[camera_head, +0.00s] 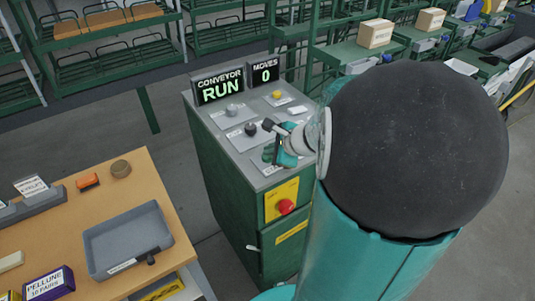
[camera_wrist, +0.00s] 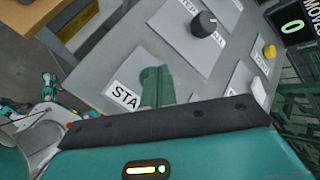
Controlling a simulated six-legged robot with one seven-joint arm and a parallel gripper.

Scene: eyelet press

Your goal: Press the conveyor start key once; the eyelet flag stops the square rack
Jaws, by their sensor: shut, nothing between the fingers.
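The control cabinet (camera_head: 232,215) stands in the middle of the head view with a sloping grey key panel. My gripper (camera_head: 272,160) is shut and empty, low over the panel's near right part. In the wrist view a label reading "STA" (camera_wrist: 124,97) lies just ahead of my gripper, partly covered. A green block beside it hides the label's end; I cannot tell whether it is the start key or my fingers, nor whether anything touches. The conveyor display (camera_head: 219,88) reads RUN. The moves display (camera_head: 265,73) reads 0. I cannot make out the eyelet flag or square rack.
A black knob (camera_wrist: 204,23) and a yellow button (camera_wrist: 269,51) sit farther along the panel. A red button (camera_head: 286,206) is on the cabinet's front. A wooden table with a grey tray (camera_head: 93,264) stands left. Green shelving (camera_head: 340,52) is behind.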

